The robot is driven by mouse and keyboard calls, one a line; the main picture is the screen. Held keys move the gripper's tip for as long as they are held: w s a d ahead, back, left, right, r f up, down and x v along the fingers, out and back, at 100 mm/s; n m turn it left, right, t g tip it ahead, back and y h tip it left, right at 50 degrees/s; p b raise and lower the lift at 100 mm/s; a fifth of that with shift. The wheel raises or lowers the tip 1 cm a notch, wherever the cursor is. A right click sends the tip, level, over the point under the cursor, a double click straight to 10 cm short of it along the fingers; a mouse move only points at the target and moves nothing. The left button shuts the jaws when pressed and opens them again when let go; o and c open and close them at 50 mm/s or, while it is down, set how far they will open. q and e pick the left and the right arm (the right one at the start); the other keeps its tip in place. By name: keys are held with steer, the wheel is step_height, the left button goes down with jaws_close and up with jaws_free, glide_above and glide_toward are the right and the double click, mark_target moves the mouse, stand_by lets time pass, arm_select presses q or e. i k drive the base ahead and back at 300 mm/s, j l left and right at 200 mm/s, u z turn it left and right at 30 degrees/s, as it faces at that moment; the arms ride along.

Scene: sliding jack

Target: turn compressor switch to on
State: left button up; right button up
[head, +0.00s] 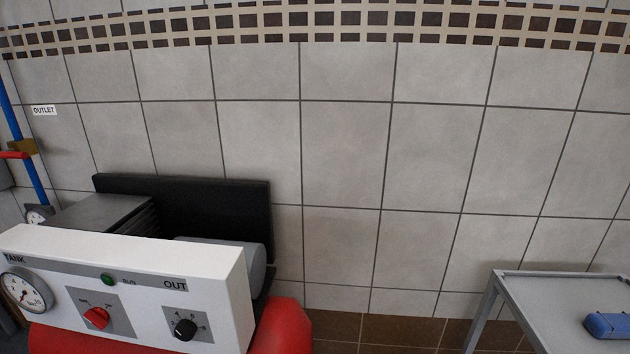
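The compressor (215,270) stands at the lower left in the head view, with a white front panel and a red tank below it. Its red rotary switch (96,318) sits on a grey plate at the panel's lower left; the pointer's exact setting is too small to tell. A black knob (185,329) marked with numbers is to its right, under the label OUT. A small green RUN lamp (107,279) is above the switch. Neither of my grippers shows in the head view.
A round tank gauge (24,290) is at the panel's left end. A blue pipe (27,155) with a red-handled valve runs up the wall at left. A grey metal table (545,305) with a blue object (608,325) stands at lower right. Floor between is clear.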

mark_target(97, 317)
steer(key=u, duration=1.35)
